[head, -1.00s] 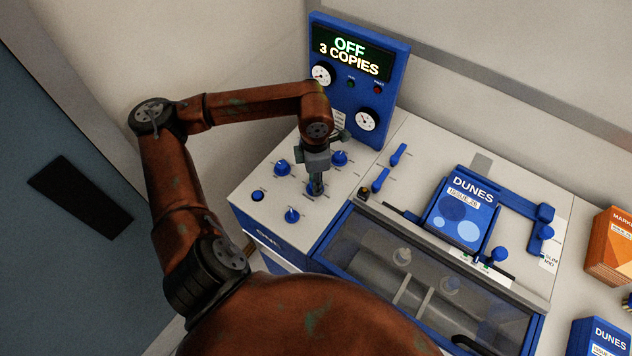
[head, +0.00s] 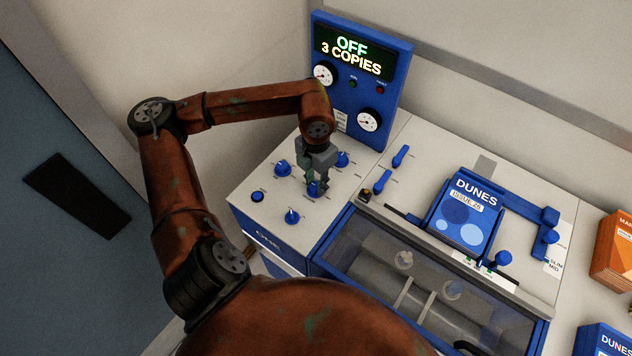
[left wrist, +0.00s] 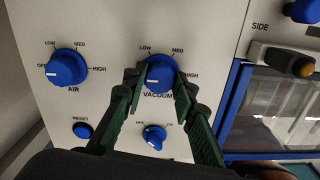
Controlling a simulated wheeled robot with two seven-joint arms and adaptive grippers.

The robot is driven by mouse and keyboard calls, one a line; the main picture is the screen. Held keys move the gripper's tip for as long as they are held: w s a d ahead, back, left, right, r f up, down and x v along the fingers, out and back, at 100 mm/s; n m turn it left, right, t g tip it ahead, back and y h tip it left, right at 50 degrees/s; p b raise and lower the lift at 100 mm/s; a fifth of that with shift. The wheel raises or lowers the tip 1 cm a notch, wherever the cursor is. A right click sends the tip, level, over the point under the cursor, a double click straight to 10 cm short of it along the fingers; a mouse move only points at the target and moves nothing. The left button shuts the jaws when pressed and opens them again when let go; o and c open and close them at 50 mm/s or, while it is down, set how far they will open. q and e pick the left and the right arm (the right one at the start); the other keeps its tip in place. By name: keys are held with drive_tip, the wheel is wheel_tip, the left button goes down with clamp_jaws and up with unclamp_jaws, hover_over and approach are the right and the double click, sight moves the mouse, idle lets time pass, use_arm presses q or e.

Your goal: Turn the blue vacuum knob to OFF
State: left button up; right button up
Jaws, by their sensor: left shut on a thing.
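The blue vacuum knob (left wrist: 160,73) is on the white panel, with labels LOW, MED and HIGH around it and VACUUM below. Its white mark points left, as the mark on the AIR knob beside it does toward OFF. The vacuum knob's own OFF label is hidden behind a finger. My left gripper (left wrist: 161,82) is shut on the knob, one green finger on each side. In the head view the left gripper (head: 312,184) reaches down onto the vacuum knob (head: 315,189). My right gripper is not in view.
The AIR knob (left wrist: 67,68), the RESET button (left wrist: 83,130) and a smaller knob (left wrist: 154,136) sit close by. A clear-lidded bay (head: 420,285) and a DUNES book (head: 464,215) are to the right.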

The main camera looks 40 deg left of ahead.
sight(316, 185)
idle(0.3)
use_arm(q)
drive_tip(key=o, duration=1.2)
drive_tip(key=shift+c, duration=0.2)
wheel_tip(316, 185, up, 12)
